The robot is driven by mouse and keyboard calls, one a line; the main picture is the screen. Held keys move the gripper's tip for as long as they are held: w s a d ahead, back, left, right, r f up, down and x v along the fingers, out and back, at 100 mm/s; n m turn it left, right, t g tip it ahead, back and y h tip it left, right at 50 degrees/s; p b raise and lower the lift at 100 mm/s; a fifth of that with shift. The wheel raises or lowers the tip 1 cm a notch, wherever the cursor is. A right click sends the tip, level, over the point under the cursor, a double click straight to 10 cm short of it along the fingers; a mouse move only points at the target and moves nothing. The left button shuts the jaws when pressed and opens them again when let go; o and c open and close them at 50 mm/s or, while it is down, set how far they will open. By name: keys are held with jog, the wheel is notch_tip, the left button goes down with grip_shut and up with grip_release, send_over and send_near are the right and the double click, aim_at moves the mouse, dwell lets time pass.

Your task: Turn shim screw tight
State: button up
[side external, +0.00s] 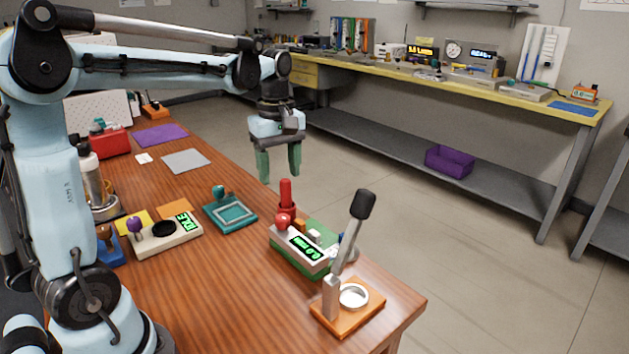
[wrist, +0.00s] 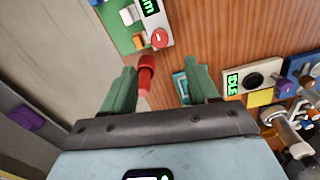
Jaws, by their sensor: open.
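A tall red upright handle (side external: 286,192) stands in a red base behind a green-based device (side external: 300,250) with a green-lit millimetre display. A round red knob (side external: 283,220) sits on that device, and it also shows in the wrist view (wrist: 159,39). I cannot tell for certain which red part is the shim screw. My gripper (side external: 280,174) is open and empty, pointing down, above and slightly behind the red handle. In the wrist view the red handle (wrist: 146,74) appears between the fingers (wrist: 162,72), close to the left one; no contact is clear.
An orange lever press (side external: 352,300) stands at the table's front right corner. A teal square fixture (side external: 230,212) and a cream box with an IDLE display (side external: 168,236) stand to the left. The wooden table's edge runs close behind the red handle, with open floor beyond.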

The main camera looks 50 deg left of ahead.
aim_at(282, 217)
notch_tip(282, 217, down, 11)
jog(key=shift+f, duration=0.1)
dwell(0.4)
jog(key=c, duration=1)
jog(key=shift+c, duration=0.2)
